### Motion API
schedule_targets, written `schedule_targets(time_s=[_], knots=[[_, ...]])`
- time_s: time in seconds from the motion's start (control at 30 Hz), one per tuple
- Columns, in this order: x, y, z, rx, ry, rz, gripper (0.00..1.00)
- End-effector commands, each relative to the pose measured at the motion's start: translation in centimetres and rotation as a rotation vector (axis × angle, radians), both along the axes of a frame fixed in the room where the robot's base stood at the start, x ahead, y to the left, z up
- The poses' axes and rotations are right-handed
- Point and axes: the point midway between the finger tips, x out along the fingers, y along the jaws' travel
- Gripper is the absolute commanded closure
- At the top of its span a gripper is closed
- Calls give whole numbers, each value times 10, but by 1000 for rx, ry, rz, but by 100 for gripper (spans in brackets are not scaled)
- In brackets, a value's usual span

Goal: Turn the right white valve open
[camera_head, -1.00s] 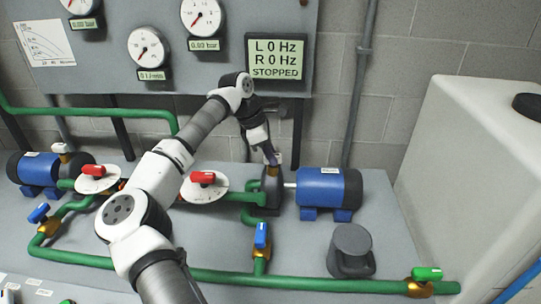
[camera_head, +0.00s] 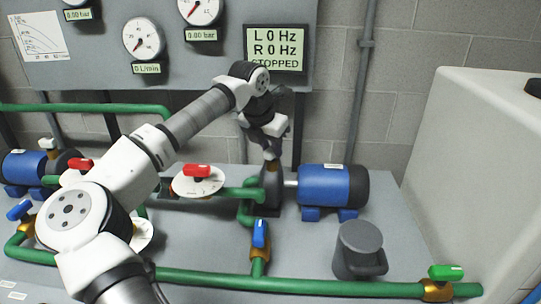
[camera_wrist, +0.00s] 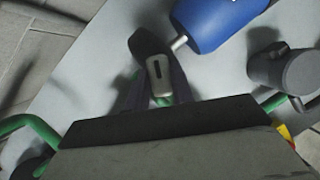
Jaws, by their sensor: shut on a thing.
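The right white valve has a small pale handle, which shows in the wrist view (camera_wrist: 158,72). It sits on top of the dark pump (camera_head: 271,188) beside the right blue motor (camera_head: 334,187). My gripper (camera_head: 271,153) reaches down onto it from above. In the wrist view my dark fingers (camera_wrist: 160,92) are on either side of the handle, shut on it. In the head view the handle is mostly hidden by the gripper. The left white valve (camera_head: 47,143) stands on the left pump, with nothing touching it.
A large white tank (camera_head: 460,160) is at the right. The display (camera_head: 275,48) reads STOPPED.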

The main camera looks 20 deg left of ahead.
Motion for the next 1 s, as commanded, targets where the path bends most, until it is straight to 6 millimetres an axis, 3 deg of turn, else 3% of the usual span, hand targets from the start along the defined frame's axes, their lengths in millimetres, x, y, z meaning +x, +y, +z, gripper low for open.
schedule_targets(time_s=[0.5,1.0], knots=[[0,-2,-2,3,0,403,99],[0,-3,0,-1,1,526,99]])
